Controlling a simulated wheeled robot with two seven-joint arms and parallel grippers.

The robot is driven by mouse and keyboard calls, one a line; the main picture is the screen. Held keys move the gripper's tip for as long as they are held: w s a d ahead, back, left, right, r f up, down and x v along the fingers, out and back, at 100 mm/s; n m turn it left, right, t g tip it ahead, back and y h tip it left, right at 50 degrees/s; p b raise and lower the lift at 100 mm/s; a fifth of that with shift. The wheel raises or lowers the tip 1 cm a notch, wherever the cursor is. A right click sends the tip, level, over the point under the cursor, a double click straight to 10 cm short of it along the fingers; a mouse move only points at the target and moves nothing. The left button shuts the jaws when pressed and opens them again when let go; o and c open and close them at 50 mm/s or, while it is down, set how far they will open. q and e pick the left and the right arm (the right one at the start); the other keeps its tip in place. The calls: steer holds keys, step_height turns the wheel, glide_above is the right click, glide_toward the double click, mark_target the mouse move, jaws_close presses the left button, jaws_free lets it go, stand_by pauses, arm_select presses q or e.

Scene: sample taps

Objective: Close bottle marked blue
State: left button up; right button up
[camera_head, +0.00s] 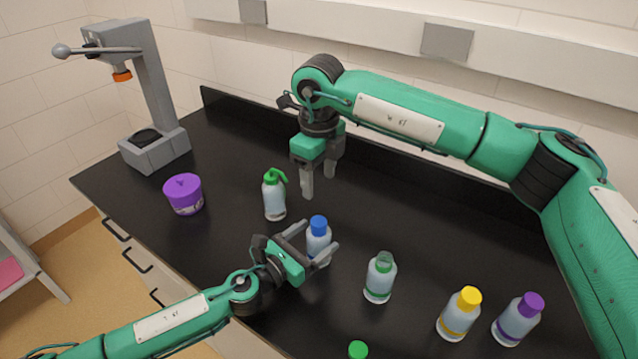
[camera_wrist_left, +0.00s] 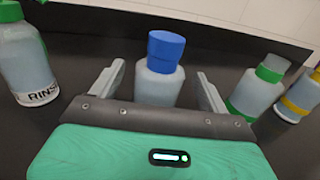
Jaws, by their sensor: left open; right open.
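The bottle marked blue (camera_head: 318,243) stands upright on the black bench, with a blue cap (camera_head: 319,223) on its neck. In the left wrist view the blue cap (camera_wrist_left: 166,46) sits on top of the bottle (camera_wrist_left: 158,86); I cannot tell how tight it is. My left gripper (camera_head: 314,244) is open, with its fingers on either side of the bottle; no grip shows. In the left wrist view its two fingers (camera_wrist_left: 156,84) flank the bottle with gaps. My right gripper (camera_head: 320,188) is open and empty, pointing down above the bench, behind the bottle.
A rinse bottle with green top (camera_head: 274,196) stands left of the blue bottle. An uncapped green-banded bottle (camera_head: 379,278), a yellow-capped bottle (camera_head: 459,314) and a purple-capped bottle (camera_head: 517,320) stand right. A loose green cap (camera_head: 358,349), purple tub (camera_head: 184,194) and grey press (camera_head: 150,90) are also present.

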arm_select(q)
steer(key=b+v, duration=0.2)
steer(key=v, duration=0.9)
steer(key=shift+w+f+b, duration=0.1)
steer(key=shift+b, duration=0.3)
arm_select(e)
step_height(320, 180, down, 3)
arm_select(q)
steer(key=shift+s+a, duration=0.3)
steer(key=shift+s, duration=0.05)
arm_select(e)
steer(key=shift+f, duration=0.1)
